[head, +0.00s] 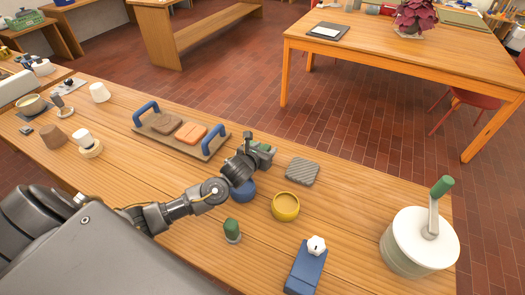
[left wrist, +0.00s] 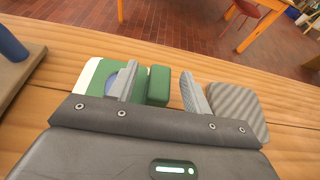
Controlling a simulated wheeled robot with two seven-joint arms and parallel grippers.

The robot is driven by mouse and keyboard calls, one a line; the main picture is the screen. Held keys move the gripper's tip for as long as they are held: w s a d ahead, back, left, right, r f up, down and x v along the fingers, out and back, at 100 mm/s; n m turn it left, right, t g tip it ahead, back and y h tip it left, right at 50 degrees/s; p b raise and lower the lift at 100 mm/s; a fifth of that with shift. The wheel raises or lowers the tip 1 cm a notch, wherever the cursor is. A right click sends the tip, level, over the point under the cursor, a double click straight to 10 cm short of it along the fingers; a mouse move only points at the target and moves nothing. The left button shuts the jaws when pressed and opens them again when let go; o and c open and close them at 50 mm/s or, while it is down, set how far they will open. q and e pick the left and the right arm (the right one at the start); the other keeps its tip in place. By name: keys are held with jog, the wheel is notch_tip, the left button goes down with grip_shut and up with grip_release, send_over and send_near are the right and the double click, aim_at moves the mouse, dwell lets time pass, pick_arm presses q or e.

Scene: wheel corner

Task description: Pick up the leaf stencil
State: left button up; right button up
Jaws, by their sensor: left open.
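A green piece, apparently the leaf stencil (head: 264,148), lies on the wooden bench just beyond my left gripper (head: 255,153), which partly covers it. In the left wrist view the green stencil (left wrist: 98,72) shows a pale edge and a bluish patch, with a raised green block (left wrist: 159,85) on its right. My left gripper (left wrist: 159,88) is open; its two grey fingers stand on either side of that block, with gaps visible. No leaf shape can be made out. My right gripper is not in view.
A grey ridged square (head: 303,171) lies close to the right finger. A blue bowl (head: 243,191) and a yellow bowl (head: 285,206) sit nearer. A board with blue handles (head: 163,147) is to the left. A white drum (head: 405,255) stands at right.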

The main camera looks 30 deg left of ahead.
pick_arm(q)
jog(key=shift+w+f, duration=0.15)
jog(key=shift+w, duration=0.2)
jog(key=c, duration=1.1)
jog(key=shift+o, duration=0.2)
